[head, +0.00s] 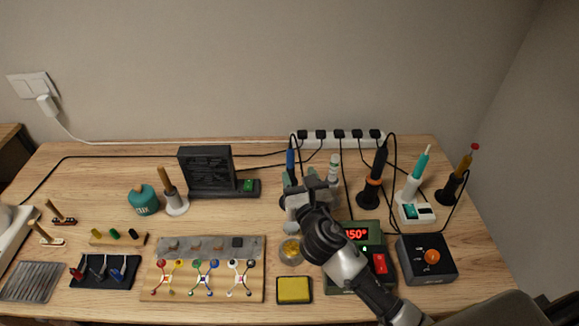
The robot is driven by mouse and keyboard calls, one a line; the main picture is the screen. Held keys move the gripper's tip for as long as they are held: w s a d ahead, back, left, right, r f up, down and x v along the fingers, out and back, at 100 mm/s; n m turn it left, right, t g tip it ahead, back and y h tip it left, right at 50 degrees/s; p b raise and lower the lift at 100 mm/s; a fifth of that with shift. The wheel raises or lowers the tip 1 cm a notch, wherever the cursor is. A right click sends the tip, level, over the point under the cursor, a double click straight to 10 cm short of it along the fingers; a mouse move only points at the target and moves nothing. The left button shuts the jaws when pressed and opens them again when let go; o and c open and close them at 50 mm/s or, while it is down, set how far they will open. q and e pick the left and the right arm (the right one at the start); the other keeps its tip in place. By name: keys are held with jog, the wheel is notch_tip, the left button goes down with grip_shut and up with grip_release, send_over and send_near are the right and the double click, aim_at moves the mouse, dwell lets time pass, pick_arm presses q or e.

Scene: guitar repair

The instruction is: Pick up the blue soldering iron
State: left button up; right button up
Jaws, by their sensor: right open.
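The blue soldering iron (290,161) stands upright at the back middle of the bench, in front of the power strip. Its lower part and its stand are mostly hidden behind my right gripper (311,179). The right gripper is open, with its fingers pointing toward the back of the bench. The iron shows by the left finger; I cannot tell whether they touch. My left gripper is not in view.
A white power strip (340,138) with several cables lies behind. An orange-and-black iron (376,170) and a teal-handled tool (418,168) stand to the right. A black fan-like box (206,172) stands left. A red-display station (352,234) sits under my arm.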

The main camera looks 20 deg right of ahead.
aim_at(292, 166)
jog(key=w, duration=0.6)
jog(key=shift+w+a, duration=0.1)
jog(key=shift+a, duration=0.05)
jog(key=shift+w+f, duration=0.1)
jog(key=shift+w, duration=0.45)
jog(key=shift+s, duration=0.1)
grip_shut()
